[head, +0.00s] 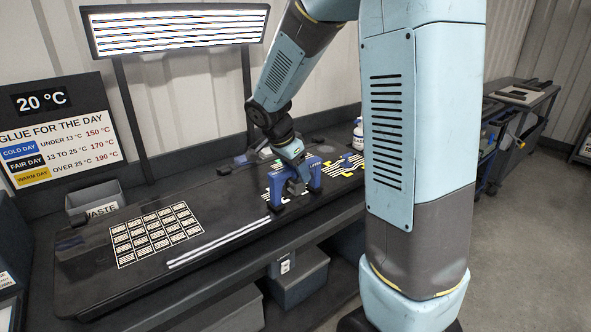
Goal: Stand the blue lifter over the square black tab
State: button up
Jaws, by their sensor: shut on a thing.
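The blue lifter (313,178) is a bridge shape with two legs, upright at the middle of the dark bench (216,224). My gripper (297,182) is shut on the lifter from above. Whether the lifter's feet touch the surface or hang just above it, I cannot tell. A panel with black and white stripes (268,195) shows at the lifter's left, partly hidden by it. Another striped panel with yellow patches (350,166) lies to its right. I cannot make out the square black tab in this view.
A waste bin (97,200) stands at the back left. A white bottle (358,133) stands at the back right. A lamp (175,30) and glue chart (50,135) rise behind.

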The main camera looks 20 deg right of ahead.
jog(key=shift+w, duration=0.25)
dwell(0.4)
jog(key=shift+w+a, duration=0.2)
jog(key=shift+w, duration=0.3)
jog(key=shift+w+a, duration=0.15)
jog(key=shift+w, duration=0.3)
jog(key=shift+w, duration=0.15)
jog(key=shift+w+a, duration=0.25)
jog(key=shift+w, duration=0.4)
jog(key=shift+w+a, duration=0.1)
jog(key=shift+w, duration=0.05)
dwell(0.5)
jog(key=shift+f, duration=0.15)
dwell(0.9)
jog(key=o, duration=1.7)
